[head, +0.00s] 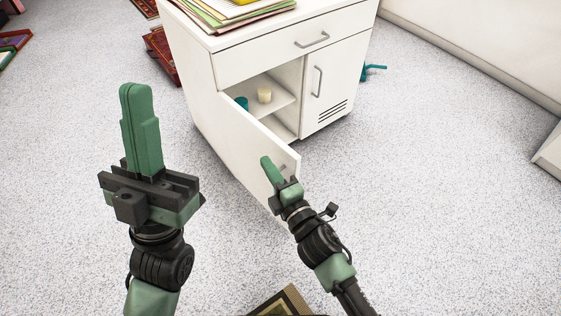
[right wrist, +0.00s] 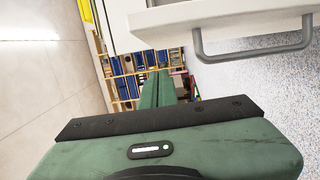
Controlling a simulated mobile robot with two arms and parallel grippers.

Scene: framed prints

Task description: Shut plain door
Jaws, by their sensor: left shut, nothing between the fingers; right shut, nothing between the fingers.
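The plain door (head: 245,150) is the left door of a white cabinet (head: 190,75). It stands open, swung out toward me, with its outer face in view and the shelf inside exposed. My right gripper (head: 266,160) is shut and empty. It is in front of the outer face near the door's free edge, partly covering the handle; I cannot tell whether it touches. In the right wrist view, its fingers (right wrist: 158,76) are together, with a grey bar handle (right wrist: 255,48) on a white panel at upper right. My left gripper (head: 135,88) is shut and empty, left of the door.
The slatted right door (head: 328,90) and the drawer (head: 290,45) above are closed. A cream cup (head: 265,95) and a teal item (head: 242,103) stand inside. Framed prints (head: 160,55) lie left of the cabinet. Another frame (head: 285,302) is at the bottom. The speckled floor is otherwise mostly clear.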

